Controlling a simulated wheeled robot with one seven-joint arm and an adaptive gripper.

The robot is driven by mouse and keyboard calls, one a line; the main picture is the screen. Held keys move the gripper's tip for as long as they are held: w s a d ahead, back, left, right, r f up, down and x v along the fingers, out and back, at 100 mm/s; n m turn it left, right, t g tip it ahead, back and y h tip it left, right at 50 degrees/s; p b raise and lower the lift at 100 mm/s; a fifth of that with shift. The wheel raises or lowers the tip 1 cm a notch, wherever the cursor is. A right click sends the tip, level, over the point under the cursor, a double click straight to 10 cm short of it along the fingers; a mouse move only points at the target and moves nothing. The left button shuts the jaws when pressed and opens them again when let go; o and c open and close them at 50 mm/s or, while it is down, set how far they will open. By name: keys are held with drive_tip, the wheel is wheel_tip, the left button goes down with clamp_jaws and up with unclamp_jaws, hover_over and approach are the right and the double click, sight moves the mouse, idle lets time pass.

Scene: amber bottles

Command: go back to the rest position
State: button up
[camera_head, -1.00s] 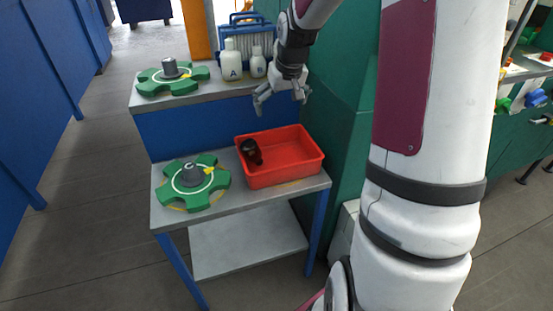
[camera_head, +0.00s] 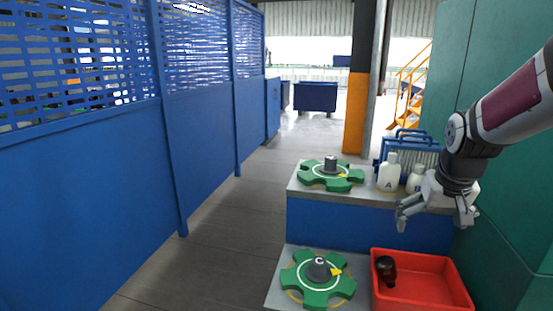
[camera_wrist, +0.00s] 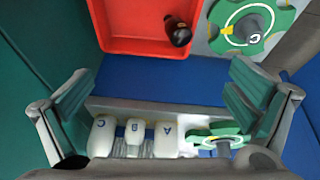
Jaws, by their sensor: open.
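My gripper (camera_head: 437,213) is open and empty, in the air in front of the upper shelf and above the red tray (camera_head: 448,303). In the wrist view its two fingers (camera_wrist: 158,100) stand wide apart with nothing between them. A dark amber bottle (camera_head: 386,270) is in the left part of the red tray in the head view. It also shows in the wrist view (camera_wrist: 178,30), near the tray's edge. White bottles stand on the upper shelf, one marked A (camera_head: 388,176), with another (camera_head: 415,180) beside it.
A green star-shaped fixture (camera_head: 304,292) sits left of the tray on the lower shelf. Another (camera_head: 321,182) is on the upper shelf, near a blue rack (camera_head: 408,150). A blue partition (camera_head: 80,220) runs along the left. A green wall (camera_head: 500,235) is close on the right. Floor (camera_head: 212,222) between is clear.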

drive_tip(key=s+a+r+p, duration=0.2)
drive_tip(key=s+a, duration=0.3)
drive_tip(key=s, duration=0.4)
drive_tip(key=s+a+r+n+y+p, duration=0.1)
drive_tip(key=s+a+r, duration=0.4)
drive_tip(key=s, duration=0.5)
drive_tip(key=s+a+r+n+p, duration=0.1)
drive_tip(key=s+a+r+p, duration=0.2)
drive_tip(key=s, duration=0.6)
drive_tip(key=shift+s+a+r+y, duration=0.3)
drive_tip(key=shift+s+a+r, duration=0.05)
drive_tip(key=shift+a, duration=0.75)
